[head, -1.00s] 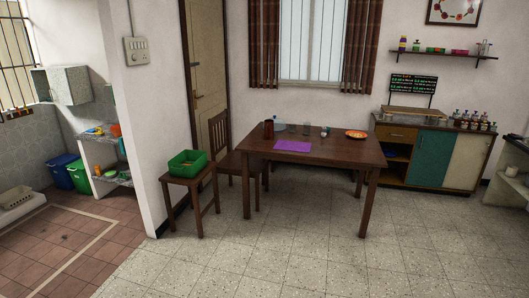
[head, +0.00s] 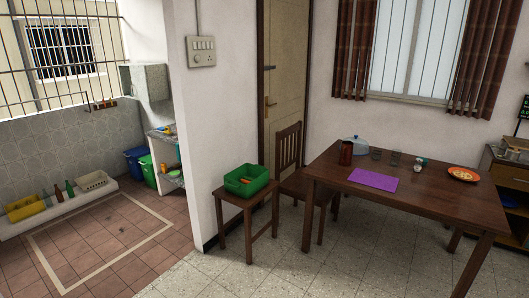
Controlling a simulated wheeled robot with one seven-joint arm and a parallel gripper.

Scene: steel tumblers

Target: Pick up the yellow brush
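I cannot make out a yellow brush for certain in the head view. A small yellow-orange item (head: 166,131) lies on the upper shelf in the tiled alcove, too small to identify. My gripper is not in view.
A yellow crate (head: 25,207), bottles (head: 58,193) and a pale rack (head: 92,181) stand on the ledge at left. Blue (head: 135,160) and green (head: 148,171) bins stand by the shelves. A stool (head: 247,195) holds a green crate (head: 246,181); a table (head: 420,192) stands right. Foreground floor is clear.

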